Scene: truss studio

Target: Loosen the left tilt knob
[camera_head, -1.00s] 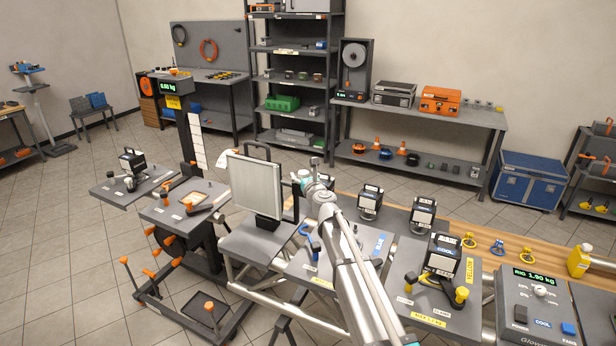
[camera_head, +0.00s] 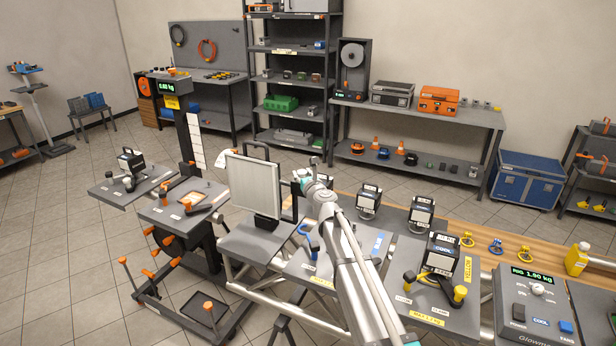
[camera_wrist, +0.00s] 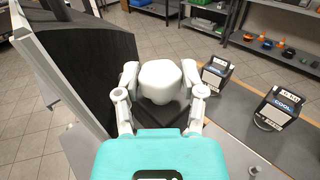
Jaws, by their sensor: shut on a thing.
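A flat light panel (camera_head: 254,185) with a pale front stands upright on a grey platform in the head view. Its dark back (camera_wrist: 85,60) fills the left of the wrist view. A pale, rounded, lobed knob (camera_wrist: 160,82) sits beside the panel in the wrist view. My gripper (camera_wrist: 160,92) has one finger on each side of this knob and is shut on it. In the head view my gripper (camera_head: 304,180) is at the right edge of the panel; its fingers and the knob are too small there to make out clearly.
A control console (camera_head: 535,305) is at the right. A scale stand (camera_head: 185,130) is left of the panel. The tiled floor at left is mostly clear.

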